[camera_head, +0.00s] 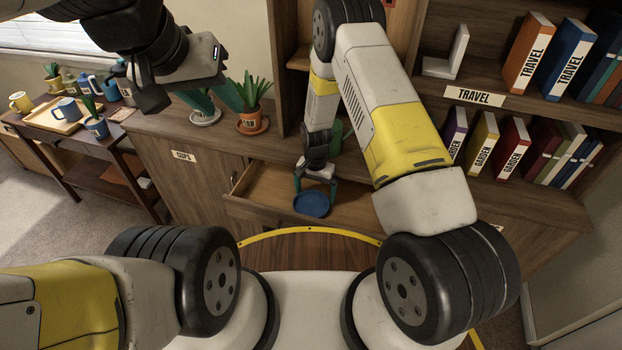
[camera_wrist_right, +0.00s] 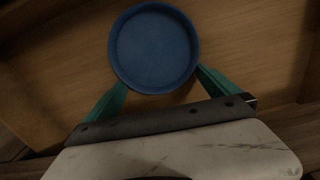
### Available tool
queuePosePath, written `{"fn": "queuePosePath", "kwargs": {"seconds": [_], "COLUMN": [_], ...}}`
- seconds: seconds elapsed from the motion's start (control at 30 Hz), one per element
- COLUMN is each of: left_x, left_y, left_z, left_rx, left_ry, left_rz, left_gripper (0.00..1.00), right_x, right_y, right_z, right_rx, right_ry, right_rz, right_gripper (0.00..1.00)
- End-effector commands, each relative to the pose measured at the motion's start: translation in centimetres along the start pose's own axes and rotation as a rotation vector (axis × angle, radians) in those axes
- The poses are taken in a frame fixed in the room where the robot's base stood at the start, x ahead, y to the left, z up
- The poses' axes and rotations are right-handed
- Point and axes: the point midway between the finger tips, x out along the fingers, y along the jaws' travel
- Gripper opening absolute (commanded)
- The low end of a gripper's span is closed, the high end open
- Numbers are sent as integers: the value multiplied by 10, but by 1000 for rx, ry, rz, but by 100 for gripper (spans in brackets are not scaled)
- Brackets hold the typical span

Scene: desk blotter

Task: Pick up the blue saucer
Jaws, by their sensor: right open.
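The blue saucer (camera_head: 311,205) lies in an open wooden drawer, and it also shows in the right wrist view (camera_wrist_right: 153,47). My right gripper (camera_head: 316,190) is over the drawer with its green fingers apart. In the right wrist view, the fingers (camera_wrist_right: 163,80) stand on either side of the saucer's near edge. Whether they touch the rim is unclear, and the saucer is not gripped. My left gripper (camera_head: 216,105) hangs at the upper left, well away from the saucer. Its teal fingers look spread and empty in front of a potted plant.
The open drawer (camera_head: 265,190) has raised walls around the saucer. A potted plant (camera_head: 252,115) stands on the cabinet top. Shelves with books (camera_head: 530,50) rise at the right. A side table at the left holds a tray (camera_head: 60,118) and mugs.

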Motion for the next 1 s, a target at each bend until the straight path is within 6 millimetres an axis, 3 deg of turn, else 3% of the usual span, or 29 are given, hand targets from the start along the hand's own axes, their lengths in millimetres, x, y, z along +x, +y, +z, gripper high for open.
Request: {"fn": "queuePosePath", "kwargs": {"seconds": [0.27, 0.53, 0.57, 1.0], "left_x": [0, 0, 0, 0], "left_y": [0, 0, 0, 0], "left_z": [0, 0, 0, 0], "left_rx": [0, 0, 0, 0], "left_ry": [0, 0, 0, 0], "left_rz": [0, 0, 0, 0], "left_gripper": [36, 36, 36, 36], "right_x": [5, 5, 5, 3], "right_y": [-1, -1, -1, -1], "right_z": [0, 0, 0, 0], "right_rx": [0, 0, 0, 0], "right_ry": [1, 0, 0, 1], "right_rz": [-2, -1, -1, -2], "right_gripper": [100, 51, 49, 48]}}
